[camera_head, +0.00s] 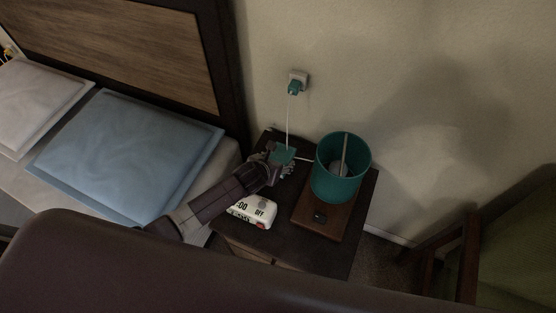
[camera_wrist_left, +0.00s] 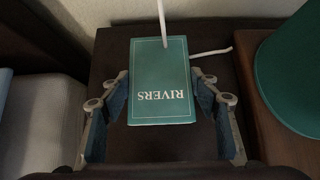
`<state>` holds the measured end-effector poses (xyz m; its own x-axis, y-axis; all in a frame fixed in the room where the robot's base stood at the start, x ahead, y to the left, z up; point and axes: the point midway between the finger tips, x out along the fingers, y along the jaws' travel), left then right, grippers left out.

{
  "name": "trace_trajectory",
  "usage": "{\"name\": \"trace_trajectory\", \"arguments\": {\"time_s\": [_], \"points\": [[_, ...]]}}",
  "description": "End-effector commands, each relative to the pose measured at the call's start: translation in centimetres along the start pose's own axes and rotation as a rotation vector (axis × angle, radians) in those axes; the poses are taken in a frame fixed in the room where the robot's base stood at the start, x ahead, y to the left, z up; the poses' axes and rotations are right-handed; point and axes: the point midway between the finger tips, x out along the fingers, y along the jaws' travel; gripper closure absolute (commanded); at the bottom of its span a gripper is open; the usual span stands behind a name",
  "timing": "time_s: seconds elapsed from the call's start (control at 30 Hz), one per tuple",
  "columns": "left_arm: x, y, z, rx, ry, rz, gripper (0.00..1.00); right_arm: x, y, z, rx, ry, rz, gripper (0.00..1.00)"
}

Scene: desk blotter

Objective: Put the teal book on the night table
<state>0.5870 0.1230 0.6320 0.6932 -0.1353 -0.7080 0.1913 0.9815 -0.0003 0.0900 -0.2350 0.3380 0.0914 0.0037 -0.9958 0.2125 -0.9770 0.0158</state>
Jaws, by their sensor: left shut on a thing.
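The teal book (camera_wrist_left: 158,85), lettered "RIVERS", is between the two fingers of my left gripper (camera_wrist_left: 160,112) in the left wrist view. In the head view the book (camera_head: 284,154) shows as a small teal patch at the far side of the dark night table (camera_head: 292,252). My left gripper (camera_head: 281,164) is shut on it over the tabletop. I cannot tell whether the book touches the top. My right gripper is not in view.
A teal lamp (camera_head: 335,185) on a wooden base (camera_head: 318,217) stands right of the book. A white alarm clock (camera_head: 262,211) sits nearer the front, beside my arm. A white cord (camera_head: 288,125) hangs from a wall plug (camera_head: 295,86). The bed is left.

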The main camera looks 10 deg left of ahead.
Motion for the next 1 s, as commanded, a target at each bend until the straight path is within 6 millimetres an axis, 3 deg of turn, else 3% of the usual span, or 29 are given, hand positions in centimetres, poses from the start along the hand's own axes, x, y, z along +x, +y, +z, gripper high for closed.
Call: {"name": "trace_trajectory", "arguments": {"time_s": [0.1, 0.13, 0.27, 0.67, 1.0], "points": [[0.3, 0.0, -0.2, 0.000, -0.002, 0.000, 0.72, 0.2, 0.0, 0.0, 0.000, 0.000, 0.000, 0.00], [0.2, 0.0, -0.2, 0.000, -0.001, 0.000, 0.42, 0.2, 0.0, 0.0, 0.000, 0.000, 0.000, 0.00], [0.2, 0.0, -0.1, -0.001, -0.001, 0.000, 0.28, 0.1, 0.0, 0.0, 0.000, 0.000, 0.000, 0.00], [-0.3, 0.0, 0.1, 0.001, 0.001, 0.001, 0.27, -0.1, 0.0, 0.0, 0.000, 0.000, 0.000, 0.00], [-5.7, 0.1, 0.1, 0.003, -0.001, 0.000, 0.27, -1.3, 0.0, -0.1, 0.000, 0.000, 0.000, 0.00]]}}
